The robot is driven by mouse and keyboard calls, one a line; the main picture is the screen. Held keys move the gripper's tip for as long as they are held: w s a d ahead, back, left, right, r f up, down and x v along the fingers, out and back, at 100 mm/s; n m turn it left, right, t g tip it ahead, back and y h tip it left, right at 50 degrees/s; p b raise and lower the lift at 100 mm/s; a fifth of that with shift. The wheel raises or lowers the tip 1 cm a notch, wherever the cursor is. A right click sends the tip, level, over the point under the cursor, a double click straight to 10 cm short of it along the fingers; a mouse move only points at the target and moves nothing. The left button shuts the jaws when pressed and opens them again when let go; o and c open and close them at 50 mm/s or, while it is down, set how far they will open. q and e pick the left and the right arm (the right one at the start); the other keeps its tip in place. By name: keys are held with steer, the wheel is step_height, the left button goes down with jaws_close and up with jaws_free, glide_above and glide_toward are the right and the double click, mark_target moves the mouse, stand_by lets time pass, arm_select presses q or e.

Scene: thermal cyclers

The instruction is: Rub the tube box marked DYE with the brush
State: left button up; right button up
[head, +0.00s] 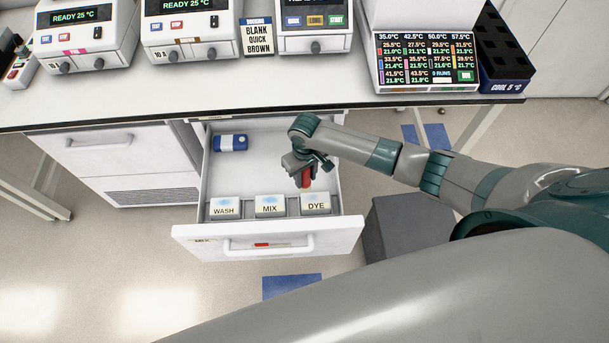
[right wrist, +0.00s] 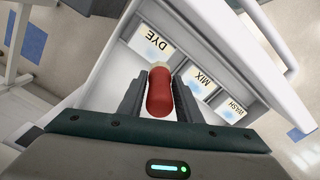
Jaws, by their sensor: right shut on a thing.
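The tube box marked DYE (head: 316,204) sits at the right end of a row of boxes at the front of the open drawer. It also shows in the right wrist view (right wrist: 151,43), at the left of the row. My right gripper (head: 303,172) is shut on the brush, whose red handle (head: 306,179) hangs just behind and above the DYE box. In the right wrist view the red brush (right wrist: 160,95) is between the two fingers, its pale tip pointing toward the DYE box. I cannot tell whether the tip touches the box. My left gripper is not in view.
Boxes marked MIX (head: 270,206) and WASH (head: 224,208) stand beside the DYE box. A blue and white object (head: 230,142) lies at the drawer's back left. The drawer (head: 268,240) is pulled out below the bench (head: 180,108), which holds several machines. The drawer's middle is clear.

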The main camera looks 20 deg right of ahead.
steer(key=shift+w, duration=0.1)
stand_by(0.3)
steer(key=shift+w+a+r+b, duration=0.1)
steer(key=shift+w+r+b, duration=0.25)
steer(key=shift+r, duration=0.05)
step_height(320, 180, up, 13)
steer(key=w+a+m+b, duration=0.2)
steer(key=b, duration=0.6)
steer(key=s+d+r+b, duration=0.3)
steer(key=s+r+b, duration=0.2)
steer(key=s+r, duration=0.4)
steer(key=shift+s+d, duration=0.3)
steer(key=shift+s, duration=0.4)
steer(key=shift+d+r, duration=0.1)
